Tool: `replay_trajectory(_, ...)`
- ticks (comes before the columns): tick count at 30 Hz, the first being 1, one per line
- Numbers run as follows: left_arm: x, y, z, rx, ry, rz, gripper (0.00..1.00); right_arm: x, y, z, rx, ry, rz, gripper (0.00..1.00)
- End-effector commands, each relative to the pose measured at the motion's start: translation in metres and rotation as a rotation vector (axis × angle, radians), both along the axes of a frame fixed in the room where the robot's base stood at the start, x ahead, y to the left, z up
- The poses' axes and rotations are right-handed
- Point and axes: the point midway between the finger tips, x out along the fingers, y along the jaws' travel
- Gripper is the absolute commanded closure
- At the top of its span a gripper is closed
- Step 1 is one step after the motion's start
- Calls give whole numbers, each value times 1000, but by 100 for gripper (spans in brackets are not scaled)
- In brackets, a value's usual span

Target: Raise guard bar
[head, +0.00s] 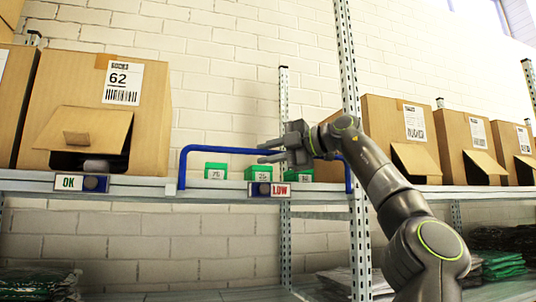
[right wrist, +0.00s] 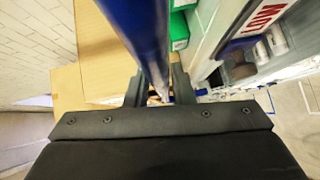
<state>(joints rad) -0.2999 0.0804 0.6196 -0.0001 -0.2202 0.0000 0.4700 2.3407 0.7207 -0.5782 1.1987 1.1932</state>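The blue guard bar (head: 222,150) stands up from the shelf edge as a wide frame in front of several green boxes. My right gripper (head: 262,152) is at the bar's top rail, right of its middle, with its fingers pointing left. Its two fingers look apart, one above and one below the rail. In the right wrist view the blue bar (right wrist: 146,40) runs between the fingers of the right gripper (right wrist: 158,90). Whether a finger touches it is hard to tell. My left gripper is not in view.
Behind the bar are green boxes (head: 215,171). A red LOW label (head: 281,189) and a green OK label (head: 69,183) sit on the shelf edge. Cardboard boxes (head: 98,105) stand left and right. A perforated metal post (head: 348,60) rises close to my right arm.

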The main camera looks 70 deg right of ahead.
Motion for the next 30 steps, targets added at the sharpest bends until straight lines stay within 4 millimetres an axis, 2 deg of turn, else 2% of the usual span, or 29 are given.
replay_trajectory(1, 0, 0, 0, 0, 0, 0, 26, 0, 0, 0, 0, 0, 0, 71)
replay_trajectory(3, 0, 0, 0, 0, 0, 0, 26, 0, 0, 0, -1, 1, 0, 64)
replay_trajectory(14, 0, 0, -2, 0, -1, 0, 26, -5, 0, -1, -1, 1, 1, 64)
replay_trajectory(20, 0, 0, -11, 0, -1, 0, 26, -39, 3, 3, -1, -3, -1, 64)
replay_trajectory(30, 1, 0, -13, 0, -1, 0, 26, -122, 9, 14, 0, -4, -1, 64)
